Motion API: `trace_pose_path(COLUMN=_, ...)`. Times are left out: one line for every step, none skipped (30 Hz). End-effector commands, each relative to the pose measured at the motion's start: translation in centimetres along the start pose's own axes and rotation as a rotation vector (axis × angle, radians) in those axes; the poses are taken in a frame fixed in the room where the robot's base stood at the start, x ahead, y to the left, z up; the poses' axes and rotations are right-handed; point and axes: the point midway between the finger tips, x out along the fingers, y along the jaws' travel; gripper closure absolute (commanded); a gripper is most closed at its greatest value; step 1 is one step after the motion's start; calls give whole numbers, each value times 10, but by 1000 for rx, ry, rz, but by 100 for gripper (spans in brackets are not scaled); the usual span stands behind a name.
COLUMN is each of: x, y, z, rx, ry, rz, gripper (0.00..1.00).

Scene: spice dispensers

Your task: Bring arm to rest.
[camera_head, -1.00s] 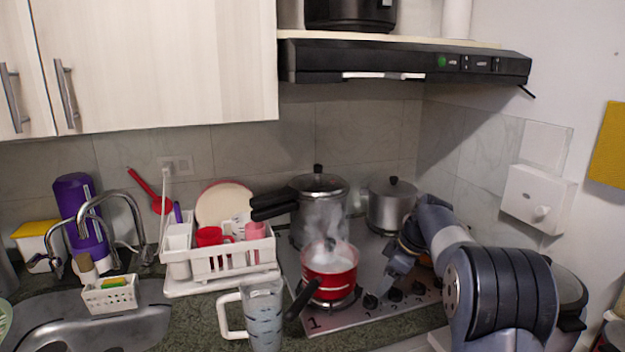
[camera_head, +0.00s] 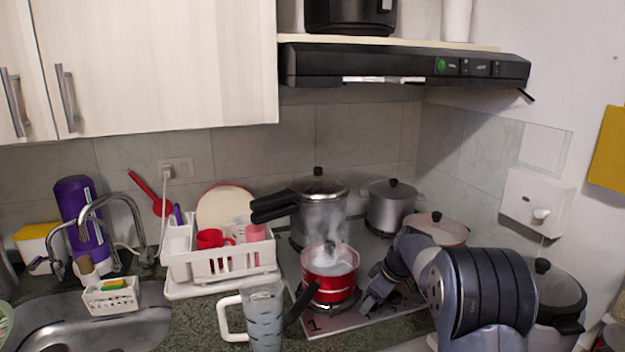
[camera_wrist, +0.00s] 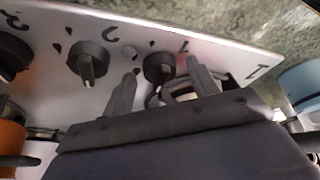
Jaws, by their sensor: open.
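My gripper (camera_head: 368,303) is low over the front of the stove, just right of the red pot, at the end of my folded arm. In the wrist view my gripper (camera_wrist: 161,68) shows two fingers spread apart with nothing held between them. The fingers point at the stove's front panel (camera_wrist: 215,52), and a black knob (camera_wrist: 158,68) shows between the fingertips. Another knob (camera_wrist: 88,62) is left of the fingers. Whether a finger touches the panel cannot be told.
The steaming red pot (camera_head: 330,284) is close left of my gripper. A pressure cooker (camera_head: 320,215), a steel pot (camera_head: 390,205) and a brown-lidded pan (camera_head: 442,229) stand behind. A measuring jug (camera_head: 265,322) is at the front left, and a large lidded pot (camera_head: 556,292) is right of my arm.

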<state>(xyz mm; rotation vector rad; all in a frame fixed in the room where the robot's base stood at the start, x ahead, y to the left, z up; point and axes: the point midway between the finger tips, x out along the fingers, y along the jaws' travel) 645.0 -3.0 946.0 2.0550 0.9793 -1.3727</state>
Motion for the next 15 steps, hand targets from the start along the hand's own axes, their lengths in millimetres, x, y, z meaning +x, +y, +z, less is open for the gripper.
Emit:
trace_pose_path(x=-2, y=-1, z=-1, rx=33, ry=-1, rz=13, gripper=43)
trace_pose_path(x=-1, y=-2, z=-1, rx=56, ry=-1, rz=23, gripper=43)
trace_pose_path(x=-2, y=-2, z=-1, rx=85, ry=-1, rz=34, gripper=43)
trace_pose_path(x=-2, y=-2, z=-1, rx=108, ry=0, rz=44, gripper=43)
trace_pose_path(x=-2, y=-2, z=-1, rx=130, ry=0, rz=53, gripper=43)
trace_pose_path(x=-2, y=-2, z=-1, rx=158, ry=-1, rz=65, gripper=43)
trace_pose_path(x=-3, y=-2, z=-1, rx=179, ry=-1, rz=74, gripper=43)
trace_pose_path(x=-3, y=-2, z=-1, rx=199, ry=-1, rz=83, gripper=43)
trace_pose_path(x=-3, y=-3, z=-1, rx=228, ry=0, rz=93, gripper=43)
trace_pose_path(x=-3, y=-3, z=-2, rx=247, ry=-1, rz=102, gripper=43)
trace_pose_path(x=-3, y=-3, z=-2, rx=267, ry=-1, rz=110, gripper=43)
trace_pose_path(x=-3, y=-4, z=-2, rx=293, ry=-1, rz=121, gripper=43)
trace_pose_path(x=-3, y=-4, z=-2, rx=313, ry=-1, rz=129, gripper=43)
trace_pose_path(x=-3, y=-4, z=-2, rx=332, ry=-1, rz=136, gripper=43)
trace_pose_path(x=-3, y=-4, z=-2, rx=357, ry=-1, rz=147, gripper=43)
